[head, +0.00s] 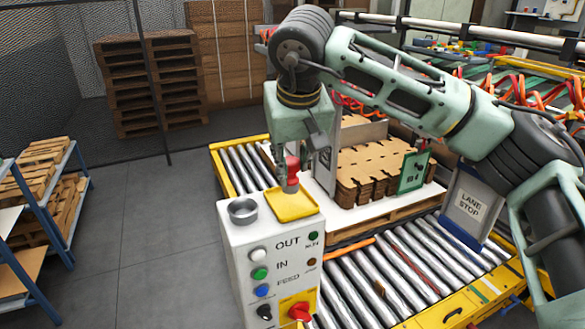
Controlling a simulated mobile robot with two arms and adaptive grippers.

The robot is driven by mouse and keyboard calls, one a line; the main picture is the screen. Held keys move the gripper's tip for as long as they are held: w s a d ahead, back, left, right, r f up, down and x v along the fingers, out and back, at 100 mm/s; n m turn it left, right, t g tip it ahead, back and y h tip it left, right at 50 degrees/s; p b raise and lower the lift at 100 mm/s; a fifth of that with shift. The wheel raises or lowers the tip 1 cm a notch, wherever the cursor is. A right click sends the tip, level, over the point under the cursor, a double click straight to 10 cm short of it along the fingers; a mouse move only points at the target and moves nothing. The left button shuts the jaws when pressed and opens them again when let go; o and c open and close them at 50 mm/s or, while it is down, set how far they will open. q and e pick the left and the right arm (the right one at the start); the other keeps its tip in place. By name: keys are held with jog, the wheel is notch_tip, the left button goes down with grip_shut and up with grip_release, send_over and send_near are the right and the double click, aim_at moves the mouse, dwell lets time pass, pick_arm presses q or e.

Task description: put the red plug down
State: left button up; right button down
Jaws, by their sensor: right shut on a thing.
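The red plug (292,168) is in my right gripper (298,160), with its grey lower end just above or touching the yellow pad (291,207) on top of the white control box (238,261); I cannot tell which. My right gripper points down from above and is shut on the plug. The fingers partly hide the plug. My left gripper is not in the view.
A grey round cup (243,211) sits on the box, left of the pad. Buttons and a red knob (299,312) are on its front. Roller conveyors (405,270) and stacked brown cardboard (375,165) lie behind and right. Open floor (145,230) is at left.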

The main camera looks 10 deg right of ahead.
aim_at(293, 173)
notch_tip(293, 173, down, 2)
jog(key=shift+f+p, duration=0.25)
jog(key=shift+p, duration=0.25)
jog(key=shift+f, duration=0.35)
jog(key=c, duration=1.4)
grip_release()
jog(key=shift+c, duration=0.2)
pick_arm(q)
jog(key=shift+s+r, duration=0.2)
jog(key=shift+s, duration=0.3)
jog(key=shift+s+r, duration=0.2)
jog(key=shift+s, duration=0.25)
